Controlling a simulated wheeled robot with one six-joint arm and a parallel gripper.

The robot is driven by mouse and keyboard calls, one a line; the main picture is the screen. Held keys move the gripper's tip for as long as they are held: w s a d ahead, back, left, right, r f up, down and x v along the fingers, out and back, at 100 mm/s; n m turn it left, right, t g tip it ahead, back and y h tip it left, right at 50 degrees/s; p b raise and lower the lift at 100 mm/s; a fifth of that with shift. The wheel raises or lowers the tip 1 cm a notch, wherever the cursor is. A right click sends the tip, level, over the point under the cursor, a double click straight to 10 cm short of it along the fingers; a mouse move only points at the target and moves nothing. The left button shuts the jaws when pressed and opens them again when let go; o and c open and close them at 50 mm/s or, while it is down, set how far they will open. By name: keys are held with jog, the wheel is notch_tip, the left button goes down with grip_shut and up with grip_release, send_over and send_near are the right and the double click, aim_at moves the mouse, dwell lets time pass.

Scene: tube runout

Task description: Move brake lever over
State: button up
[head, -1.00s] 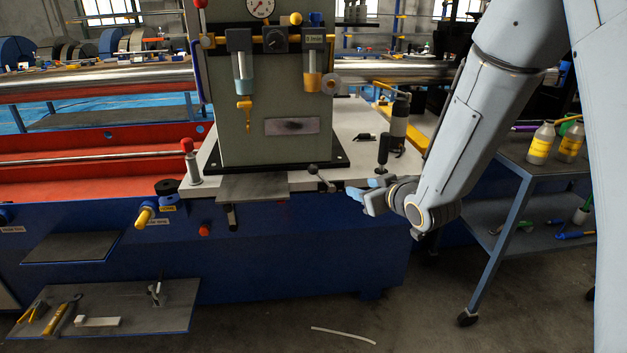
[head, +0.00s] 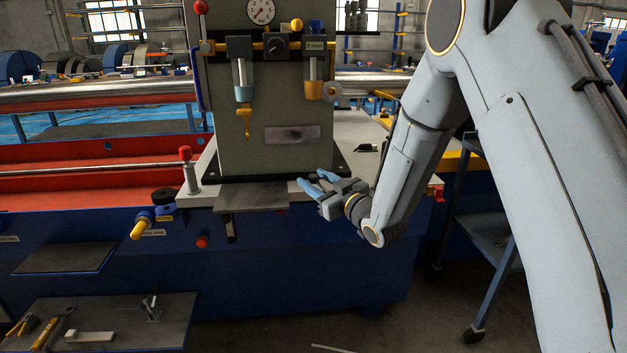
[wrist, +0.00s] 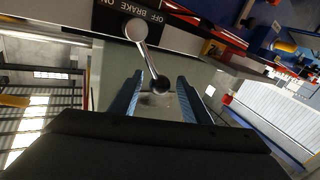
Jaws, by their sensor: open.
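The brake lever (wrist: 148,55) shows in the wrist view as a metal arm with a round pale hub and a dark ball knob (wrist: 160,84). Its hub sits beside a dark plate (wrist: 143,14) lettered BRAKE, OFF and ON. My gripper (wrist: 160,92) is open, with one blue finger on each side of the knob; I cannot tell whether either touches it. In the head view my gripper (head: 317,181) is at the front right of the machine's grey column (head: 265,100). There the lever is hidden or too small to make out.
A red-knobbed lever (head: 188,165) and a yellow handle (head: 141,226) are on the machine's front left. A small grey shelf (head: 252,198) juts out left of my gripper. A wheeled cart (head: 490,235) stands behind my arm at right.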

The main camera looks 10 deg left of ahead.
jog(key=shift+w+a, duration=0.25)
jog(key=shift+a, duration=0.05)
grip_shut()
jog(key=shift+a, duration=0.1)
